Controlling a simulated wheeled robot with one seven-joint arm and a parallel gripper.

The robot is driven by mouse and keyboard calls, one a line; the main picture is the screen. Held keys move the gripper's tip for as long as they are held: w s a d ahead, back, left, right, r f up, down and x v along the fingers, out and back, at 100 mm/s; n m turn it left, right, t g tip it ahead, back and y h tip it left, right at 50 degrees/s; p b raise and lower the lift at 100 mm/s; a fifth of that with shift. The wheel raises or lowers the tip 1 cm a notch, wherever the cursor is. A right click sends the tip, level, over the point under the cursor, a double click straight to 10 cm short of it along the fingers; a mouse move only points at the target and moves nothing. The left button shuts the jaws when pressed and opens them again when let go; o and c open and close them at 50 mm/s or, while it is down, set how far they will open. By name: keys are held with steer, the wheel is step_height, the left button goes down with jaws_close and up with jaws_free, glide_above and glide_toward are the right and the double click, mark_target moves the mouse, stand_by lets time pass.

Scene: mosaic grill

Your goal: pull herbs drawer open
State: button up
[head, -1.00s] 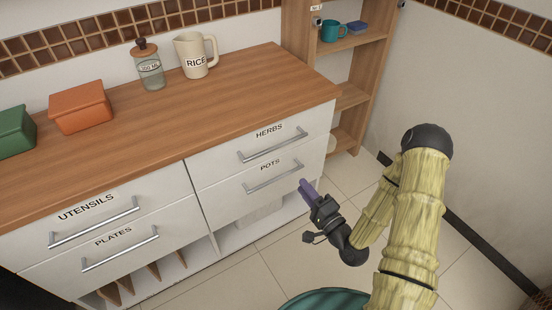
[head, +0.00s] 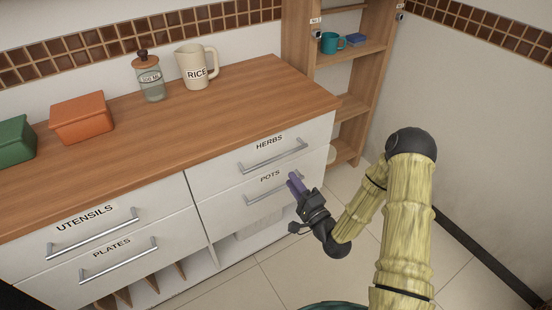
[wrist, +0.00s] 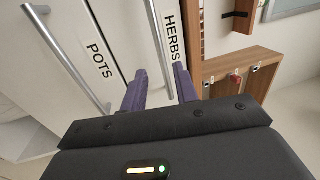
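The herbs drawer (head: 290,136) is the upper right drawer of the white cabinet, and it is shut. Its silver bar handle (head: 273,157) runs below the HERBS label. My gripper (head: 297,182), with purple fingers, is in front of the pots drawer (head: 235,201), below the right end of the herbs handle. In the wrist view the two fingers of my gripper (wrist: 160,88) are spread apart with nothing between them. The herbs handle (wrist: 158,45) shows ahead, in line with the gap between the fingertips. It looks apart from the fingers.
The pots handle (head: 262,190) is just left of my gripper. The utensils drawer (head: 30,246) and plates drawer (head: 60,283) are at the left. A wooden shelf (head: 352,110) stands right of the cabinet.

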mark_target(276, 159)
steer(key=x, duration=1)
steer(key=shift+w+a+r, duration=0.1)
steer(key=shift+w+a, duration=0.05)
steer(key=shift+a, duration=0.05)
jaws_close()
